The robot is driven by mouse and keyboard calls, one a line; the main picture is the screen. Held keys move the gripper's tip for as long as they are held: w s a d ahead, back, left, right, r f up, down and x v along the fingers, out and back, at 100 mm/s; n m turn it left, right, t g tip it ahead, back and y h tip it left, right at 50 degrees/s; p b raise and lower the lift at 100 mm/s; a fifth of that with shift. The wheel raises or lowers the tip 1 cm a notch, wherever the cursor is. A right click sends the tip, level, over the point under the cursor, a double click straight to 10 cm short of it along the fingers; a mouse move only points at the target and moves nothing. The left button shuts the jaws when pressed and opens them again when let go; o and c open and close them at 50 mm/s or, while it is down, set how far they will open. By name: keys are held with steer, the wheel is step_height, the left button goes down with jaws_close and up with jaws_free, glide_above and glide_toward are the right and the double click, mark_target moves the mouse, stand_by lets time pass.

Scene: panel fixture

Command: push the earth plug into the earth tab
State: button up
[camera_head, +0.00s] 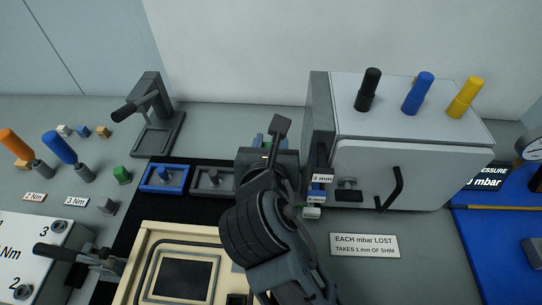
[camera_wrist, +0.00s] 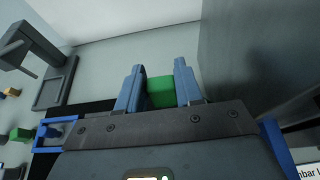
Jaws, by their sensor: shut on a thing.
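My gripper (camera_wrist: 160,90) is shut on a green block (camera_wrist: 161,92), which I take to be the earth plug. The block sits between the two blue fingers near their tips. In the head view my gripper (camera_head: 270,140) is left of the white-topped cabinet, and its own wrist hides most of the fingers and the block. A second green block (camera_head: 122,175) lies on the bench at left; it also shows in the wrist view (camera_wrist: 20,134). I cannot make out the earth tab in either view.
The grey-sided cabinet (camera_head: 408,105) stands close to my gripper's right, with black, blue and yellow handles on top. A dark lever stand (camera_head: 157,130) is at left. Blue (camera_head: 164,190) and grey trays and a cream-framed panel (camera_head: 148,275) lie nearer. Bench behind my gripper looks clear.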

step_height(320, 180, up, 12)
steer(key=shift+p, duration=0.45)
steer(key=shift+f, duration=0.1)
